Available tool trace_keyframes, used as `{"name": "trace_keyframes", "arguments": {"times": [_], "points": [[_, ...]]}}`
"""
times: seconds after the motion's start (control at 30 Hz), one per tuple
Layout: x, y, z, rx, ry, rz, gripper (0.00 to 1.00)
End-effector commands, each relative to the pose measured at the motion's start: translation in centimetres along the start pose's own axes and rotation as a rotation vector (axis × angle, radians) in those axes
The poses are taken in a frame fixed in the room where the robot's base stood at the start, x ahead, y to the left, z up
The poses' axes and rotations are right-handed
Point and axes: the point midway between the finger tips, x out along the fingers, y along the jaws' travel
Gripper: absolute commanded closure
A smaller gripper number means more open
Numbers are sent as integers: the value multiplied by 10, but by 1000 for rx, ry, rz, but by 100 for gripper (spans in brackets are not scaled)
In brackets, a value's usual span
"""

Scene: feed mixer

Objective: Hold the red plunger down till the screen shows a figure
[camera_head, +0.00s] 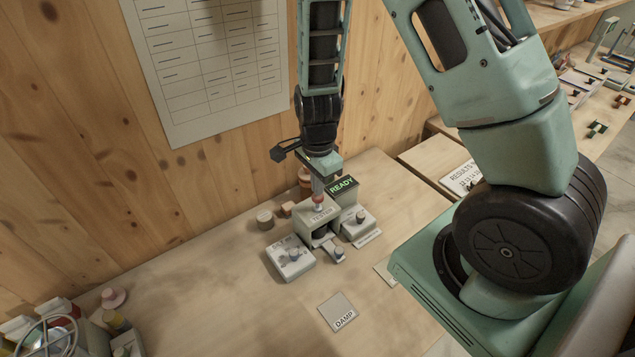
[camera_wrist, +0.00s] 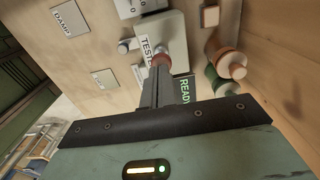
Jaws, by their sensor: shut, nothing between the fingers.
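The tester (camera_head: 313,222) is a pale box on the wooden bench, marked TESTER; it also shows in the wrist view (camera_wrist: 176,38). Its red plunger (camera_head: 318,199) stands on top, and its red rim shows past my fingertips in the wrist view (camera_wrist: 161,58). The dark screen (camera_head: 342,186) behind it reads READY in green; it also shows in the wrist view (camera_wrist: 185,90). My gripper (camera_head: 317,190) is shut and empty, pointing down right over the plunger. Its fingertips (camera_wrist: 160,68) line up with the plunger; I cannot tell whether they touch or press it.
A pale box with a knob (camera_head: 291,257) stands left of the tester, and another knobbed unit (camera_head: 357,224) right of it. A DAMP card (camera_head: 338,311) lies in front.

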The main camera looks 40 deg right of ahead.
Motion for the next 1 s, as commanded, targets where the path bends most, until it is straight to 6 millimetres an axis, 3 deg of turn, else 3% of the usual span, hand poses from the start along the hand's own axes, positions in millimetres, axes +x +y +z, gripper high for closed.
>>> {"name": "trace_keyframes", "arguments": {"times": [0.47, 0.77, 1.0], "points": [[6, 0, 0, 0, -1, -1, 100], [35, 0, 0, 1, -1, 1, 100], [36, 1, 0, -1, 0, 3, 100]]}}
